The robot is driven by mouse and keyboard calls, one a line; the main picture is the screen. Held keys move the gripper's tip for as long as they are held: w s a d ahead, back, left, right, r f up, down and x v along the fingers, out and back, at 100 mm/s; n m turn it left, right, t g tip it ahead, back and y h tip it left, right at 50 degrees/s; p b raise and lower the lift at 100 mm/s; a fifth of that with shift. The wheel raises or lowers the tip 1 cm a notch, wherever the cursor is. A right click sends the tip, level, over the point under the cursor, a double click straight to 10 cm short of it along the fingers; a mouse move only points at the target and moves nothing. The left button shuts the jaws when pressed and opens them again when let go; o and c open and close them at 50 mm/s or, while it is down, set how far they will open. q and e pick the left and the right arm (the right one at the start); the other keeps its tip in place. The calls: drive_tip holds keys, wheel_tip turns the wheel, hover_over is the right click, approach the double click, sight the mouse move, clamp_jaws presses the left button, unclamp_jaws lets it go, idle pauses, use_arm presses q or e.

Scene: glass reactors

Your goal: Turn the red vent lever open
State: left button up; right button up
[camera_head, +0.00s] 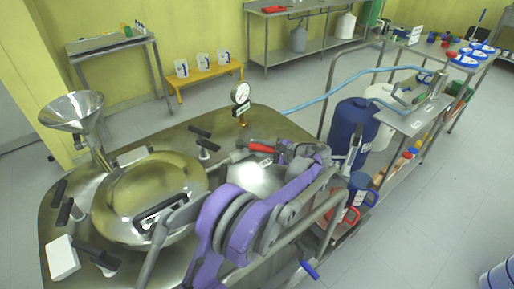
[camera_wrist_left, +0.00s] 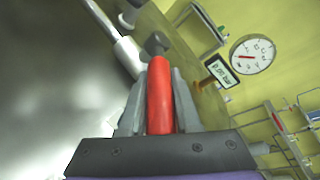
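The red vent lever (camera_head: 260,148) sits on top of the steel reactor, right of the round lid. In the left wrist view the red lever (camera_wrist_left: 160,95) lies between the two grey fingers, which press close on both sides of it. My left gripper (camera_wrist_left: 160,105) is shut on it. In the head view my left gripper (camera_head: 281,152) reaches the lever from the right, partly hidden by my purple wrist. A metal rod and a dark knob show beyond the lever in the wrist view. My right gripper does not show.
A pressure gauge (camera_head: 240,93) stands behind the lever, with a small display below it. The round lid (camera_head: 150,195), black-handled clamps and a funnel (camera_head: 72,112) are to the left. A blue drum (camera_head: 350,130) and a cart stand to the right.

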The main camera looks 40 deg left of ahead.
sight(273, 150)
use_arm(q)
drive_tip(key=o, duration=0.4)
drive_tip(key=v, duration=1)
drive_tip(key=shift+d+r, duration=0.1)
drive_tip(key=shift+d, duration=0.3)
